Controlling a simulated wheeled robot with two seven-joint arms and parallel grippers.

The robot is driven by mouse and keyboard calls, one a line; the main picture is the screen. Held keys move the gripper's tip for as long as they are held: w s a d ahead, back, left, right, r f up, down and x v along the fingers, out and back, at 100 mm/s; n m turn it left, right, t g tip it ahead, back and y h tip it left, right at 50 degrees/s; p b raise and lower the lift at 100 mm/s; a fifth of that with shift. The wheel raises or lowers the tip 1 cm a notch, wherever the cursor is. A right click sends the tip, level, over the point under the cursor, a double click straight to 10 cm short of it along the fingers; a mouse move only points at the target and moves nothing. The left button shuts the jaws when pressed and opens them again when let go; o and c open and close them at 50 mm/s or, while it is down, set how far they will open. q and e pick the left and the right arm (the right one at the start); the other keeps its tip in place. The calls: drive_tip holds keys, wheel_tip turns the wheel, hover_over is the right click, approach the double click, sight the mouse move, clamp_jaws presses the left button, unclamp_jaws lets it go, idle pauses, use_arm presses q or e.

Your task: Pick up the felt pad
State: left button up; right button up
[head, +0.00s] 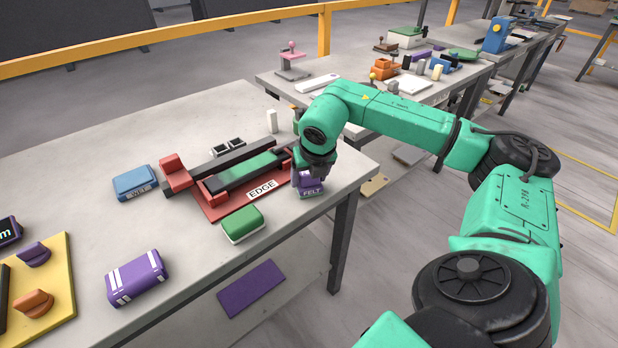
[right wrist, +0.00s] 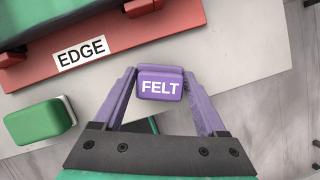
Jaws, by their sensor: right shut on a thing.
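The felt pad (head: 311,188) is a small purple block with a white FELT label. It is at the right end of the stone-grey table, beside the red EDGE fixture. My right gripper (head: 309,174) comes down over it from above. In the right wrist view, the felt pad (right wrist: 160,84) sits between the two purple fingers of my right gripper (right wrist: 160,76), which is shut on it. I cannot tell whether the pad touches the table or is just clear of it. My left gripper is not in view.
The red EDGE fixture (head: 216,209) holds a long green-topped bar. A green-and-white block (head: 242,223), a blue WET block (head: 135,182) and a purple striped block (head: 137,278) lie around it. A yellow board (head: 60,284) with knobs is at left. The table's front edge is near the pad.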

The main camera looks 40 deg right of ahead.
wheel_tip(320, 180, up, 9)
drive_tip(key=shift+r, duration=0.2)
wheel_tip(320, 180, up, 11)
drive_tip(key=p, duration=0.2)
drive_tip(key=shift+f, duration=0.2)
drive_tip(key=o, duration=0.7)
drive_tip(key=shift+c, duration=1.4)
